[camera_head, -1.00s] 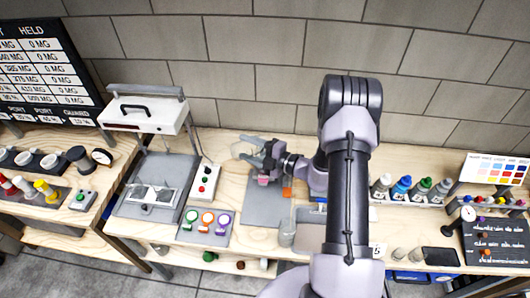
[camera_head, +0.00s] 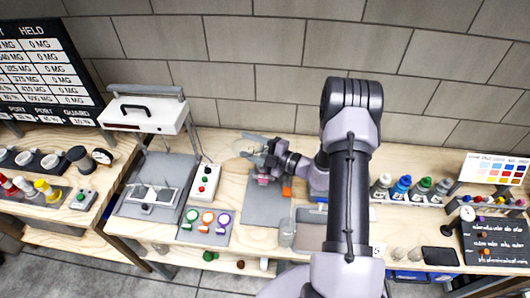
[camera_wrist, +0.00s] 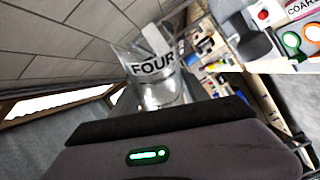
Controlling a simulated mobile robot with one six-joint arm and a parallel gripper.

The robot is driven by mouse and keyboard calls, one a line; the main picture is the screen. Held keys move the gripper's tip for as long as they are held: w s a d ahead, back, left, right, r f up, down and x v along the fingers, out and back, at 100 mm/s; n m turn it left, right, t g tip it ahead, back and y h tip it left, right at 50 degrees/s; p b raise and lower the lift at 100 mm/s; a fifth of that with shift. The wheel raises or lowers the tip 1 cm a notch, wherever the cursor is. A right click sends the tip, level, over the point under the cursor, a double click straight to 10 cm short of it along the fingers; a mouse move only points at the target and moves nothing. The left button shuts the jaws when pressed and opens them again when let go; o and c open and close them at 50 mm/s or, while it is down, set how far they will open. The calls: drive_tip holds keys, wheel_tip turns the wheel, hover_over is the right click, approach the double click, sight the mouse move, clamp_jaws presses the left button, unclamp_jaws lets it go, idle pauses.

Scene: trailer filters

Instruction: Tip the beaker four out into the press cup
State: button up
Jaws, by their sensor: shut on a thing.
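The clear beaker labelled FOUR (camera_wrist: 152,68) stands out in the wrist view, held ahead of my gripper. In the head view it is a faint glassy shape (camera_head: 249,147) at the left end of my gripper (camera_head: 268,157), above the grey mat (camera_head: 262,208). My gripper is shut on it; its fingertips are largely hidden. The room looks strongly rolled in the wrist view, so the beaker appears tilted. Its contents cannot be made out clearly.
A control box with red and green buttons (camera_head: 205,183) stands left of the mat. Coloured ring dials (camera_head: 207,222) lie in front of it. A clear vessel (camera_head: 287,233) stands at the mat's front right. Bottles (camera_head: 401,187) line the bench at right.

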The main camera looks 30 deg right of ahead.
drive_tip(key=shift+w+d+r+m+t+y, duration=0.1)
drive_tip(key=shift+d+r+m+t+y, duration=0.15)
drive_tip(key=shift+d+r+m+t, duration=0.55)
drive_tip(key=shift+w+d+r+m+y, duration=0.1)
drive_tip(key=shift+d+m+y, duration=0.2)
drive_tip(key=shift+m, duration=1)
idle(1.5)
idle(0.6)
drive_tip(key=a+n, duration=0.1)
drive_tip(key=a+f+n+g, duration=0.1)
drive_tip(key=n, duration=0.1)
drive_tip(key=f+n+h, duration=0.1)
drive_tip(key=shift+s+a+n+g, duration=0.25)
drive_tip(key=shift+a+n+g, duration=0.15)
drive_tip(key=a+f+n+h+b, duration=0.5)
drive_tip(key=f+n+h+b, duration=0.5)
drive_tip(key=n+b, duration=0.7)
drive_tip(key=shift+m+y, duration=0.25)
drive_tip(key=shift+m, duration=0.65)
drive_tip(key=r+p, duration=0.2)
drive_tip(key=r, duration=0.1)
drive_tip(key=r+p, duration=0.1)
drive_tip(key=r, duration=0.1)
drive_tip(key=shift+s+d, duration=0.15)
drive_tip(key=shift+s, duration=0.25)
